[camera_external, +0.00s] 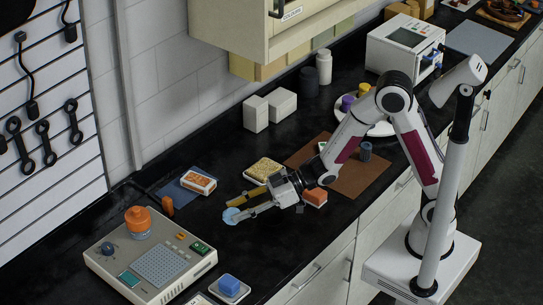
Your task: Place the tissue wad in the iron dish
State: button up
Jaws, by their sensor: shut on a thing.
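My gripper (238,208) is at the end of my arm, low over the black counter at the centre left. It is shut on a small pale blue rounded thing (231,216), which I take to be the tissue wad. I cannot tell whether it touches the counter. No iron dish can be picked out with certainty. A small pale dish (241,296) at the bottom holds a blue block, and a light-rimmed tray (281,177) behind my gripper holds yellowish pieces.
A beige device (150,270) with an orange knob stands at left front. A blue mat (172,192) carries an orange-and-white box (199,181). An overhead cabinet (262,30) hangs at the back.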

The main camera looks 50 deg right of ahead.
jog(key=w+d+m+t, duration=0.1)
jog(key=w+d, duration=0.3)
jog(key=d, duration=0.2)
jog(key=n+g+y, duration=0.1)
jog(key=n+g, duration=0.1)
send_over(279, 221)
jog(key=shift+r, duration=0.45)
jog(key=shift+f, duration=0.1)
jog(key=shift+f, duration=2.85)
jog(key=shift+f, duration=0.1)
jog(key=shift+f, duration=2)
